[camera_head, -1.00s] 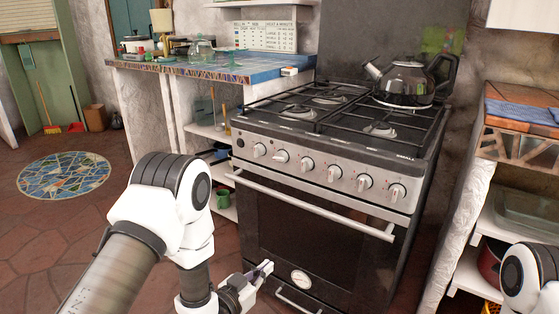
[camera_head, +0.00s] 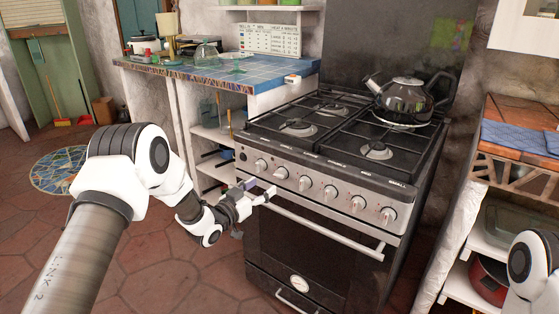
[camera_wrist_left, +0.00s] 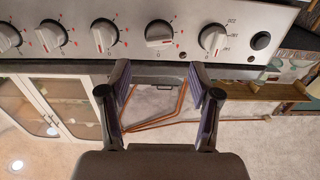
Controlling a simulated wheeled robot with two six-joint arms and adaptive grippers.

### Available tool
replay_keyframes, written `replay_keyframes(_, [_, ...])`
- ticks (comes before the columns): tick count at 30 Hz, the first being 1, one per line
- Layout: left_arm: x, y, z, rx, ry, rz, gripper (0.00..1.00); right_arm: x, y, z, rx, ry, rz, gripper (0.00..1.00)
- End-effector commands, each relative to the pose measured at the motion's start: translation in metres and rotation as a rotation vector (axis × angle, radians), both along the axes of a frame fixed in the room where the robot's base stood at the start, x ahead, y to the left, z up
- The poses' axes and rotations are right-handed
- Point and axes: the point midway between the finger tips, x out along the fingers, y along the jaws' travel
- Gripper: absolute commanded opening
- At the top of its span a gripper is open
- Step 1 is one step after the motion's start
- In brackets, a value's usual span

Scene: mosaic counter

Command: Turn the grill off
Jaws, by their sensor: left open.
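The stove's front panel carries a row of knobs. The leftmost knob (camera_head: 260,165) has numbers beside it in the left wrist view (camera_wrist_left: 213,38), which shows the row upside down. I cannot read which knob is labelled grill. My left gripper (camera_head: 268,194) is open and empty, just below the left knobs near the oven handle (camera_head: 325,232). Its fingers (camera_wrist_left: 158,76) are apart, with no knob between them. My right gripper is out of view.
A black kettle (camera_head: 403,98) stands on the back right burner. The oven handle runs across below the knobs. A blue tiled counter (camera_head: 265,74) is at left, and a wooden counter (camera_head: 510,112) at right. Floor in front is clear.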

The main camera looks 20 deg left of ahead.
Motion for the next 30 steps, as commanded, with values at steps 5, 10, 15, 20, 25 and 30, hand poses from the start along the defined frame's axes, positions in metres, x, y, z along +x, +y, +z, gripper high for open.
replay_keyframes(5, [0.022,-0.010,-0.005,0.002,-0.002,-0.003,0.63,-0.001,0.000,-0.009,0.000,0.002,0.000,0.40])
replay_keyframes(10, [0.053,-0.022,-0.005,0.003,-0.004,-0.003,0.63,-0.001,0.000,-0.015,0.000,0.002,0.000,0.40])
replay_keyframes(15, [0.070,-0.027,-0.004,0.001,-0.001,-0.002,0.63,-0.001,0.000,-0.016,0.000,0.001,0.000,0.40])
replay_keyframes(20, [0.071,-0.028,-0.003,0.000,-0.001,-0.001,0.63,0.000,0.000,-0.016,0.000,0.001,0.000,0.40])
replay_keyframes(25, [0.071,-0.028,-0.003,0.000,-0.001,-0.001,0.28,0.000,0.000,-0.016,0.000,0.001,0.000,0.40])
replay_keyframes(30, [0.071,-0.028,-0.003,0.000,-0.001,-0.001,0.03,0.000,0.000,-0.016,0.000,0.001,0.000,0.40])
